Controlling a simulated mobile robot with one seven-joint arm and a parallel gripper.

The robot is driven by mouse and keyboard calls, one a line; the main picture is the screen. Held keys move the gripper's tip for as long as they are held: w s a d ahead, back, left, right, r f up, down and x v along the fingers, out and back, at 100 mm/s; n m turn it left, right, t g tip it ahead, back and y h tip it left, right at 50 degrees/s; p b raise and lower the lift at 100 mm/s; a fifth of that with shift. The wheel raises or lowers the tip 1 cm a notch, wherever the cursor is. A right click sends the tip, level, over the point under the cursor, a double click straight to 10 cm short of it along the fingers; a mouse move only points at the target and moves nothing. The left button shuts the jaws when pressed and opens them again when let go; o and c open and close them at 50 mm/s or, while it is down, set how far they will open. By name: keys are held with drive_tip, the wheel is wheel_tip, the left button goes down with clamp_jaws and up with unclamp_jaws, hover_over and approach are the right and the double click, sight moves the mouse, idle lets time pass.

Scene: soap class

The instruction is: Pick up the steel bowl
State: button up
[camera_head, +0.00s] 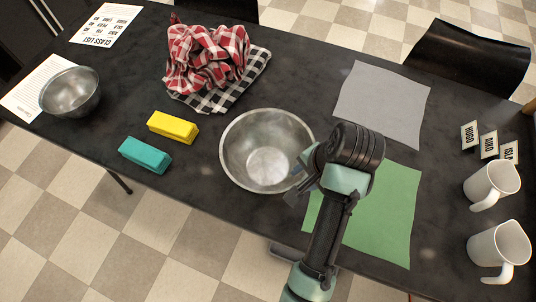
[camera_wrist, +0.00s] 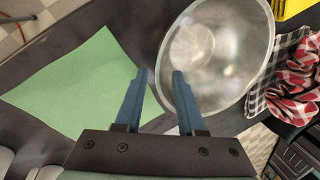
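A large steel bowl (camera_head: 262,165) stands upright and empty in the middle of the dark table. It also fills the upper right of the wrist view (camera_wrist: 222,50). A smaller steel bowl (camera_head: 70,92) stands at the table's left end. My gripper (camera_head: 300,172) is at the large bowl's right rim. In the wrist view its two fingers (camera_wrist: 160,76) are apart with nothing clamped. The left finger shows outside the rim and the right one overlaps the bowl. I cannot tell whether they touch it.
A green sheet (camera_head: 385,215) lies under and right of my arm, with a grey sheet (camera_head: 383,103) behind. Yellow (camera_head: 173,127) and teal (camera_head: 145,155) blocks lie left, checkered cloths (camera_head: 208,60) behind. White pitchers (camera_head: 490,184) and small cards (camera_head: 489,145) stand right.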

sight(293, 183)
drive_tip(key=x, duration=1)
drive_tip(key=shift+w+d+b, duration=0.1)
drive_tip(key=shift+d+b, duration=0.05)
drive_tip(key=shift+b, duration=0.2)
clamp_jaws()
drive_tip(key=shift+r, duration=0.15)
idle(0.8)
